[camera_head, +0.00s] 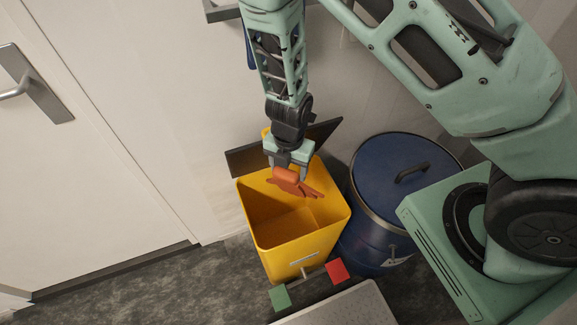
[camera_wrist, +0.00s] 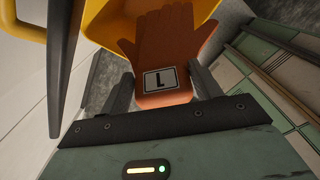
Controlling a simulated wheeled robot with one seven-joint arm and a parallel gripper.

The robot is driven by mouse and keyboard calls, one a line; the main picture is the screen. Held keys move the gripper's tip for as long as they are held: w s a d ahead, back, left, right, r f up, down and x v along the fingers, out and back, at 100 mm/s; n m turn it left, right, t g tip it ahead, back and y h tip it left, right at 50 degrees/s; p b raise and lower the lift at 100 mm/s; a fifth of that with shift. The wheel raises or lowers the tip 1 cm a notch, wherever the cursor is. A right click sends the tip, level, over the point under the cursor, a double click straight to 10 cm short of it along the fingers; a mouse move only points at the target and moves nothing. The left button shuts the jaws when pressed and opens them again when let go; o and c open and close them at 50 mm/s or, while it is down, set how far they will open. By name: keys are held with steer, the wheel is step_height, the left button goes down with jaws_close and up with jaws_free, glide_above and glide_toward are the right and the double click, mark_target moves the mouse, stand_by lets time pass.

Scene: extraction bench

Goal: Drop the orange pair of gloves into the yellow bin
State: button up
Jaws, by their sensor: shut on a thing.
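The orange pair of gloves (camera_head: 293,183) hangs from my gripper (camera_head: 288,172), fingers tilted down to the right. In the wrist view the gloves (camera_wrist: 165,50) show a white label with a black L, and my gripper (camera_wrist: 165,95) is shut on their cuff end. The yellow bin (camera_head: 305,253) stands open on the floor, its dark lid raised at the back. In the head view the gloves appear over the bin's opening, near its back side. The visible part of the bin's inside looks empty. The bin's yellow rim also shows in the wrist view (camera_wrist: 100,22).
A blue drum (camera_head: 385,195) with a dark handle on its lid stands right of the bin. A green block (camera_head: 280,297) and a red block (camera_head: 337,271) sit at the bin's front, by a grey surface (camera_head: 345,308). A white door (camera_head: 75,160) is at the left.

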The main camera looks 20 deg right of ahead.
steer(key=shift+r, duration=0.2)
step_height(320, 180, down, 14)
steer(key=b, duration=1.1)
steer(key=shift+f, duration=0.2)
steer(key=o, duration=1.1)
step_height(320, 180, up, 18)
steer(key=p, duration=0.8)
steer(key=shift+w+d+f, duration=0.1)
steer(key=shift+f, duration=0.15)
